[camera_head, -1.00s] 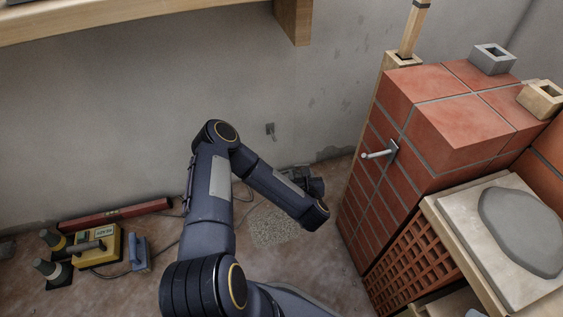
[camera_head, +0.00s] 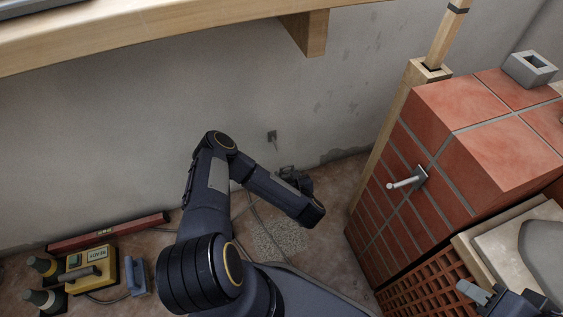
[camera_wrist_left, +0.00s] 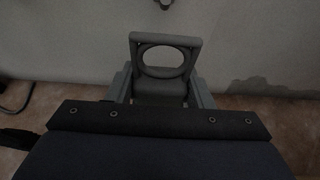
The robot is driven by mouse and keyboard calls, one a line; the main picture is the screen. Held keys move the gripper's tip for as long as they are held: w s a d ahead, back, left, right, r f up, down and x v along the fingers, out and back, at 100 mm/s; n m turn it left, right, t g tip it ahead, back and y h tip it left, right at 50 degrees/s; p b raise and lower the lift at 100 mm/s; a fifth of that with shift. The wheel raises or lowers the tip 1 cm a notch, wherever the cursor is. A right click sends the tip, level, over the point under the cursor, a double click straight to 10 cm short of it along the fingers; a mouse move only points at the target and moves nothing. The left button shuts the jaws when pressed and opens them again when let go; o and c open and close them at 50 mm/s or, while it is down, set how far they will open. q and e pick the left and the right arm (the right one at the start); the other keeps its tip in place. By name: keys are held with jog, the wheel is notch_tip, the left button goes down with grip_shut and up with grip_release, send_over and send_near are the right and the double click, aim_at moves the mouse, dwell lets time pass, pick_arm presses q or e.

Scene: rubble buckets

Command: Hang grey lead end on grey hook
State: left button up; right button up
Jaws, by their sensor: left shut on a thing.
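My left gripper (camera_head: 296,178) is low in front of the rear wall, partly hidden behind my forearm. In the left wrist view its fingers (camera_wrist_left: 163,92) are shut on the grey lead end (camera_wrist_left: 140,65), a block with a round opening facing the camera. A small grey hook (camera_head: 271,137) is on the rear wall, above the gripper in the head view. The bottom of a dark fitting (camera_wrist_left: 165,4) shows at the top of the wrist view, apart from the lead end. My right gripper (camera_head: 478,293) is at the lower right, partly cut off; its jaw opening is unclear.
A brick pillar (camera_head: 490,165) with a pale peg (camera_head: 405,183) stands on the right. A wooden shelf (camera_head: 180,32) with a bracket (camera_head: 310,33) crosses overhead. A yellow box (camera_head: 92,268), a blue tool (camera_head: 138,277) and a red level (camera_head: 110,232) are on the floor. A lead (camera_head: 240,243) runs behind my arm.

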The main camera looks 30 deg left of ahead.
pick_arm(q)
jog(key=shift+w+a, duration=0.15)
jog(key=shift+a, duration=0.05)
jog(key=w+a, duration=0.3)
jog(key=a, duration=0.1)
jog(key=shift+w+b, duration=0.3)
jog(key=shift+b, duration=0.1)
dwell(1.1)
jog(key=shift+w+a, duration=0.1)
jog(key=shift+a, duration=0.15)
jog(key=shift+w+a, duration=0.9)
jog(key=shift+a, duration=0.05)
jog(key=shift+a+b, duration=0.1)
jog(key=shift+b, duration=0.2)
dwell(0.5)
